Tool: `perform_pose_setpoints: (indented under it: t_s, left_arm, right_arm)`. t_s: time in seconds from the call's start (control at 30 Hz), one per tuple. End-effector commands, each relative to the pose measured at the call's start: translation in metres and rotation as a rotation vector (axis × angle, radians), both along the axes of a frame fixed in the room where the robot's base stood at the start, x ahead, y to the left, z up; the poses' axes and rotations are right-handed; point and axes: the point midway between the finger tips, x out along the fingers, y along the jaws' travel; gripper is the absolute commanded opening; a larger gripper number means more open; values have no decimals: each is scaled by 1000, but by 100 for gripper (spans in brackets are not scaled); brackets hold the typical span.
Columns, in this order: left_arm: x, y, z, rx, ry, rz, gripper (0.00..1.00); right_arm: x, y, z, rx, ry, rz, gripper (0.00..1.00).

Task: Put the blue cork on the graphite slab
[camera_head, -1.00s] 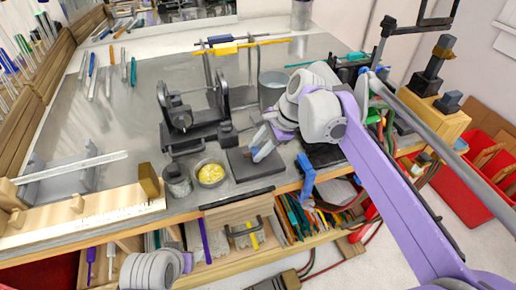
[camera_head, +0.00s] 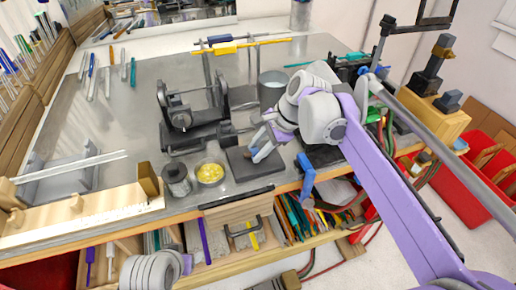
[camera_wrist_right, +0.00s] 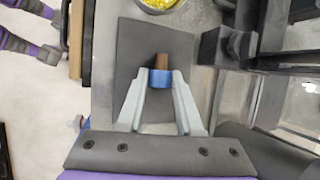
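The blue cork (camera_wrist_right: 161,79) shows in the right wrist view between the fingertips of my right gripper (camera_wrist_right: 160,76). It is a blue piece with a brown end pointing away from the gripper. Both fingers touch its sides. The graphite slab (camera_wrist_right: 130,48) is a dark flat plate beneath it; I cannot tell whether the cork rests on it or hangs just above. In the head view the slab (camera_head: 239,160) lies near the bench's front edge, with my right gripper (camera_head: 259,152) over its right part.
A bowl of yellow pieces (camera_head: 210,173) and a grey cylindrical pot (camera_head: 175,178) stand left of the slab. A dark metal stand (camera_head: 185,120) and a grey beaker (camera_head: 271,90) are behind it. The bench's left middle is mostly clear.

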Motion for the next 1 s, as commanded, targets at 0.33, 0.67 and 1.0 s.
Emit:
perform_pose_setpoints:
  t_s: [0.33,0.67,1.0]
  left_arm:
    - [3,0,9,0,-6,0,63]
    - [6,0,16,0,-11,0,63]
    - [6,0,16,0,-11,0,63]
  right_arm:
    - [-8,-24,48,-9,9,5,64]
    - [-13,-51,102,-8,6,4,64]
    - [-18,-57,110,-15,-5,15,64]
